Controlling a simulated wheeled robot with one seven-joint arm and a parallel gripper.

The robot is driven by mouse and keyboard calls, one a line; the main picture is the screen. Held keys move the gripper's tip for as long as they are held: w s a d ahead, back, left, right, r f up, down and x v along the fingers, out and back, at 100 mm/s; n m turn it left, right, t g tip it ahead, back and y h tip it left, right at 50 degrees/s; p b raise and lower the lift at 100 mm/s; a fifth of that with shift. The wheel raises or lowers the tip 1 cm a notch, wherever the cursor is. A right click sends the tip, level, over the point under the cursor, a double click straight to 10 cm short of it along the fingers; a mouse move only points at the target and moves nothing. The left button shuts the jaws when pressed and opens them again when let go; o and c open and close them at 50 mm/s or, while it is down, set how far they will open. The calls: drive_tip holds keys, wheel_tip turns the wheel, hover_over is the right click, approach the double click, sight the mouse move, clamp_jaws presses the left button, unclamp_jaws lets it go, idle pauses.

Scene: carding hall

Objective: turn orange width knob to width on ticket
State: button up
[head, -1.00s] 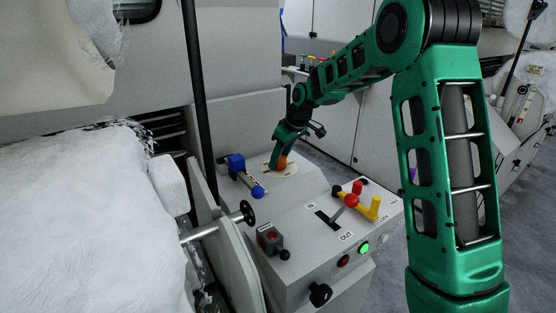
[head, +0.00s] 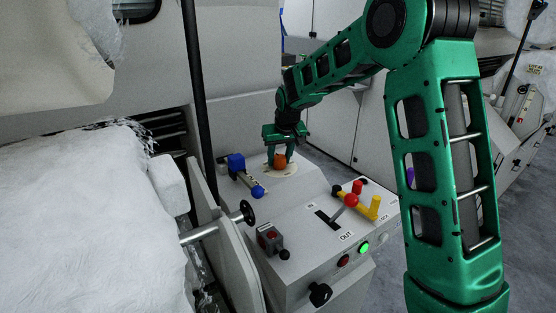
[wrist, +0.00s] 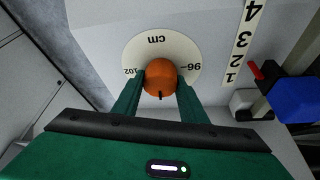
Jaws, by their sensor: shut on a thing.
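The orange width knob (head: 280,160) stands on a round cream dial on the grey console. In the wrist view the orange knob (wrist: 160,75) sits mid-dial, with a dark mark on its near side.
A blue block (head: 236,162) on a numbered scale stands left of the dial. A red-and-yellow lever (head: 362,201), a slot marked "OUT" and a lit green button (head: 362,248) are nearer. White fibre (head: 80,220) fills the left; a black post (head: 196,100) rises beside the console.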

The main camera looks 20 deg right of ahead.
drive_tip(key=m+h, duration=0.2)
drive_tip(key=m, duration=0.2)
drive_tip(key=shift+w+m, duration=0.1)
drive_tip(key=shift+m, duration=0.3)
drive_tip(key=shift+r, duration=0.1)
drive_tip(key=o, duration=1.1)
drive_tip(key=shift+c, duration=0.2)
drive_tip(key=v, duration=1)
drive_tip(key=shift+r, duration=0.3)
